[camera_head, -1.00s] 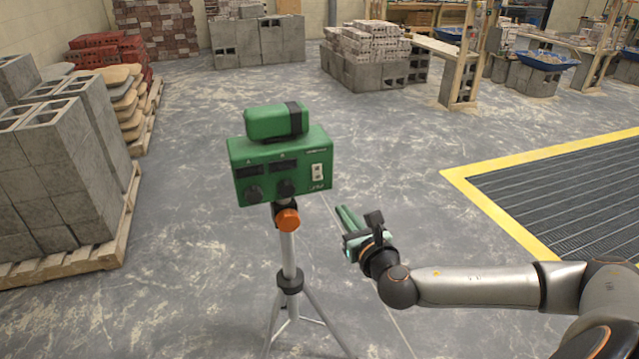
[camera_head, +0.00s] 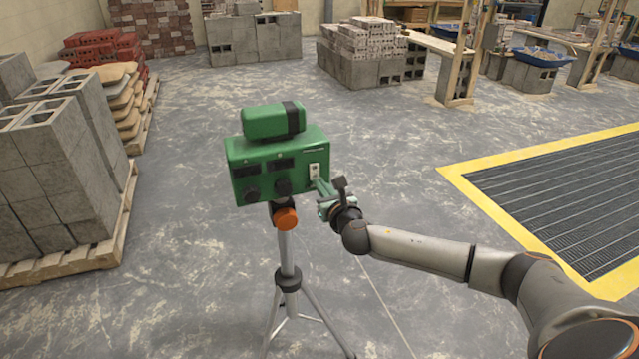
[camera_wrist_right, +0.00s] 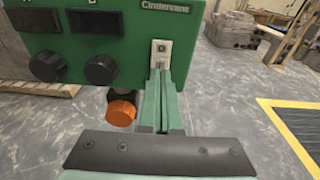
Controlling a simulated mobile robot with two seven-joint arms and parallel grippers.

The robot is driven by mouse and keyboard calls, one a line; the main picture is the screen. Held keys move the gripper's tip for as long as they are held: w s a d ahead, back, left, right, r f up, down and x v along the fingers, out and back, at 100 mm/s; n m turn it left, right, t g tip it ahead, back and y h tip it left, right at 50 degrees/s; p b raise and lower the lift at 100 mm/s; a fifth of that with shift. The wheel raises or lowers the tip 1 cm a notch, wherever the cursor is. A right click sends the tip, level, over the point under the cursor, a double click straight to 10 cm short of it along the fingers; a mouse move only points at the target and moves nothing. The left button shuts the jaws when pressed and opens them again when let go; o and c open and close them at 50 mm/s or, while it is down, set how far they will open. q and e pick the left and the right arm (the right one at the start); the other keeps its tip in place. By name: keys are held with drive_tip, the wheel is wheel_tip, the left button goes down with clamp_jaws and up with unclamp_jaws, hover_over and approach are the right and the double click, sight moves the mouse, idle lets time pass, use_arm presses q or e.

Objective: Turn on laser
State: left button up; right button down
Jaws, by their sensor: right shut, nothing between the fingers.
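The green laser (camera_head: 275,165) stands on a silver tripod (camera_head: 287,262) in the middle of the head view. A light switch plate (camera_head: 314,171) is at the right of its front face, and it also shows in the right wrist view (camera_wrist_right: 161,53). Two dark knobs are at the lower left of the face. My right gripper (camera_head: 322,187) is shut and empty, with its green fingertips (camera_wrist_right: 160,82) at the lower part of the switch plate. I cannot tell whether they touch it. The fingers hide the plate's lower edge. My left gripper is not in view.
An orange tripod knob (camera_head: 285,219) sits just under the laser, close to my right gripper. Grey blocks (camera_head: 62,165) on a pallet stand at the left. A yellow-edged floor grate (camera_head: 560,205) lies at the right. The floor around the tripod is clear.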

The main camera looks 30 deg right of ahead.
drive_tip(key=shift+w+d, duration=0.15)
drive_tip(key=shift+w, duration=0.5)
drive_tip(key=shift+f, duration=0.1)
drive_tip(key=shift+w+b, duration=0.2)
drive_tip(key=shift+b, duration=0.55)
drive_tip(key=shift+d, duration=0.1)
drive_tip(key=shift+f, duration=0.1)
